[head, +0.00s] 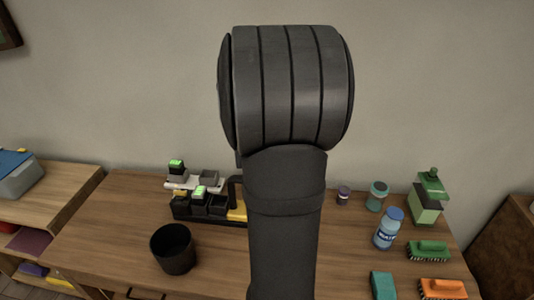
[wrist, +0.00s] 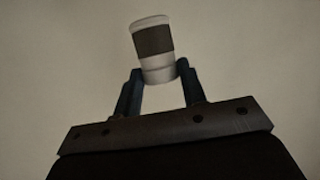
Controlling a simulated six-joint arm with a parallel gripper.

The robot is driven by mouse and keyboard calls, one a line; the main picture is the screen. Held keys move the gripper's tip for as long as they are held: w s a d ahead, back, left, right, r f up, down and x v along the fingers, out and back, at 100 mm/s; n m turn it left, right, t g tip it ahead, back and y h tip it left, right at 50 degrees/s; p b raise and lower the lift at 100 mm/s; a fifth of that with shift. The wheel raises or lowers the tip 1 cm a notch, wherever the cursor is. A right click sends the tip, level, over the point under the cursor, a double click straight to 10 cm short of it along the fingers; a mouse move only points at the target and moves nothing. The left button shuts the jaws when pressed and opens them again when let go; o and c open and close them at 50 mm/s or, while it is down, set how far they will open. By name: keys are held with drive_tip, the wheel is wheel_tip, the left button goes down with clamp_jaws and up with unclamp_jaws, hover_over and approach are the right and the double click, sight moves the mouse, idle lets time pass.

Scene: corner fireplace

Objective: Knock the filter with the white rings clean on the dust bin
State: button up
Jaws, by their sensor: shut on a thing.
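The filter with the white rings (wrist: 153,42) shows in the wrist view as a short cylinder with a dark middle band and a white ring at each end. My gripper (wrist: 162,78) is shut on its lower end, and the filter tilts slightly to the left. Only a plain wall shows behind it. In the head view my arm hides the gripper and the filter. The dust bin (head: 173,249), a dark open-topped round bin, stands upright on the wooden table at the left front. Its inside looks dark, and I cannot tell what is in it.
A black rack (head: 209,207) with small blocks stands behind the bin. At the right are a blue-capped bottle (head: 387,229), a green dispenser (head: 427,201), a green brush (head: 428,251) and an orange brush (head: 442,289). The table (head: 113,230) is clear left of the bin.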

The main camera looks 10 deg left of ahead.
drive_tip(key=s+a+n+y, duration=0.1)
drive_tip(key=s+a+n+g+y, duration=0.1)
drive_tip(key=a, duration=0.1)
drive_tip(key=s+a+r+n+y, duration=0.1)
drive_tip(key=a, duration=0.1)
drive_tip(key=shift+s+r, duration=0.1)
drive_tip(key=shift+s, duration=0.2)
drive_tip(key=s+a+f+n+g+y, duration=0.2)
drive_tip(key=s+a+n+g, duration=0.15)
drive_tip(key=s, duration=0.45)
drive_tip(key=s+a+f+n+g+y, duration=0.1)
drive_tip(key=s+a+n+g+y, duration=0.2)
drive_tip(key=s, duration=0.5)
drive_tip(key=s+a+f+n+g+y, duration=0.1)
drive_tip(key=s+a+f+n+g, duration=0.15)
drive_tip(key=s+n+g, duration=0.35)
drive_tip(key=shift+m+t, duration=0.35)
drive_tip(key=shift+m, duration=0.2)
drive_tip(key=shift+s+a+f, duration=0.1)
drive_tip(key=shift+s+f, duration=0.1)
drive_tip(key=shift+f, duration=0.5)
drive_tip(key=shift+s+a+f, duration=0.1)
drive_tip(key=shift+s+f, duration=0.1)
drive_tip(key=shift+f, duration=0.5)
drive_tip(key=shift+s+a+f, duration=0.1)
drive_tip(key=shift+s+f, duration=0.1)
drive_tip(key=shift+f, duration=0.5)
